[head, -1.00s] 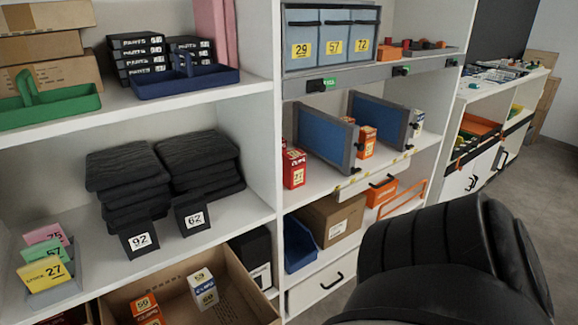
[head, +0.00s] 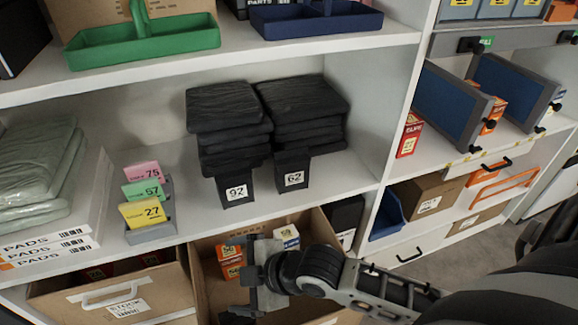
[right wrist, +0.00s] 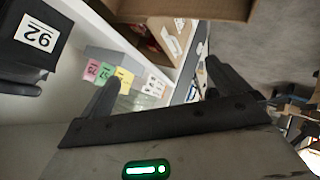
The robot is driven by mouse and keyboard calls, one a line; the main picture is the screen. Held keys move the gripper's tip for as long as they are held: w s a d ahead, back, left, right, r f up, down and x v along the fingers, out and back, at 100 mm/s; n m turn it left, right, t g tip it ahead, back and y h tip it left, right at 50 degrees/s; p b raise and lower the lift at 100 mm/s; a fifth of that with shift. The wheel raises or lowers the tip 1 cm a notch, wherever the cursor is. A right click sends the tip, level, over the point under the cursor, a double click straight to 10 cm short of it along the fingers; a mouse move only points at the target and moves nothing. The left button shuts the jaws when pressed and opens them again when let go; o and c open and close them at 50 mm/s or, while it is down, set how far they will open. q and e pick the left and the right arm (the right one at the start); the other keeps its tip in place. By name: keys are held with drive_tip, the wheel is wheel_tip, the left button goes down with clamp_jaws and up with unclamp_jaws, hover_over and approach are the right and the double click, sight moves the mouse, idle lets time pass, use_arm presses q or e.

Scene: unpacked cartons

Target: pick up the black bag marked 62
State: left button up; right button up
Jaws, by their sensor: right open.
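The black bags lie folded in two stacks on the middle shelf in the head view. The right stack (head: 302,105) has a black holder with a white tag 62 (head: 294,179) in front of it. The left stack (head: 226,115) has a holder with tag 92 (head: 236,192), which also shows at the upper left of the right wrist view (right wrist: 38,33). My right gripper (head: 256,278) is open and empty, below and in front of the shelf edge, lower than both tags. Its two fingers stand apart in the right wrist view (right wrist: 162,75). My left gripper is not in view.
Pink, green and yellow cards (head: 142,198) stand left of the stacks. An open carton (head: 207,280) with small boxes lies below, behind my right gripper. The upper shelf (head: 340,48) overhangs the stacks, and a white upright (head: 400,110) bounds them at right.

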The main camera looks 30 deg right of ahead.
sight(292, 150)
drive_tip(key=w+d+r+n+g+h+p, duration=0.1)
drive_tip(key=w+d+r+n+g+h, duration=0.2)
drive_tip(key=d+n, duration=0.65)
drive_tip(key=w+d+r+n+g+h, duration=0.1)
drive_tip(key=w+d+r+n+h, duration=0.25)
drive_tip(key=d+r+n, duration=0.55)
drive_tip(key=shift+m+h, duration=0.35)
drive_tip(key=shift+m, duration=0.1)
drive_tip(key=w+d+f, duration=0.1)
drive_tip(key=w, duration=0.2)
drive_tip(key=w+d+f, duration=0.1)
drive_tip(key=w+d, duration=0.1)
drive_tip(key=w, duration=0.1)
drive_tip(key=w+d+f, duration=0.1)
drive_tip(key=w+d, duration=0.1)
drive_tip(key=w, duration=0.1)
drive_tip(key=shift+w, duration=0.4)
drive_tip(key=shift+w+d, duration=0.2)
drive_tip(key=shift+w, duration=0.55)
drive_tip(key=x, duration=0.5)
drive_tip(key=c, duration=1.3)
